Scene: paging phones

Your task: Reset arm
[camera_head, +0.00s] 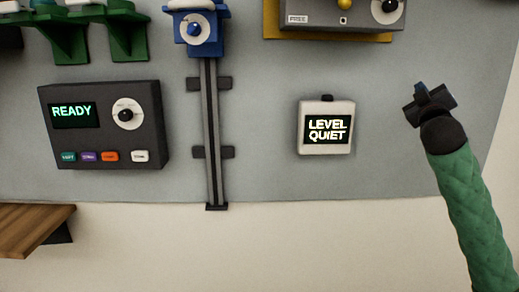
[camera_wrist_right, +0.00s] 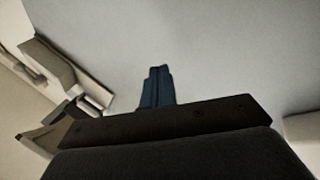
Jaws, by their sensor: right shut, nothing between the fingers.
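My right gripper (camera_head: 421,89) is at the right of the head view, at the end of my green-sleeved arm, in front of the grey wall panel. In the right wrist view its blue fingers (camera_wrist_right: 157,86) are together with nothing between them. It is apart from the white box (camera_head: 326,126) to its left, whose screen reads "LEVEL QUIET". My left gripper does not show in either view.
A dark console (camera_head: 102,123) with a "READY" screen, a dial and several coloured buttons is at the left. A vertical rail (camera_head: 211,130) carries a blue dial unit (camera_head: 195,29). Green brackets (camera_head: 65,38) and a grey "FREE" box (camera_head: 318,17) are at the top. A wooden shelf (camera_head: 32,228) is lower left.

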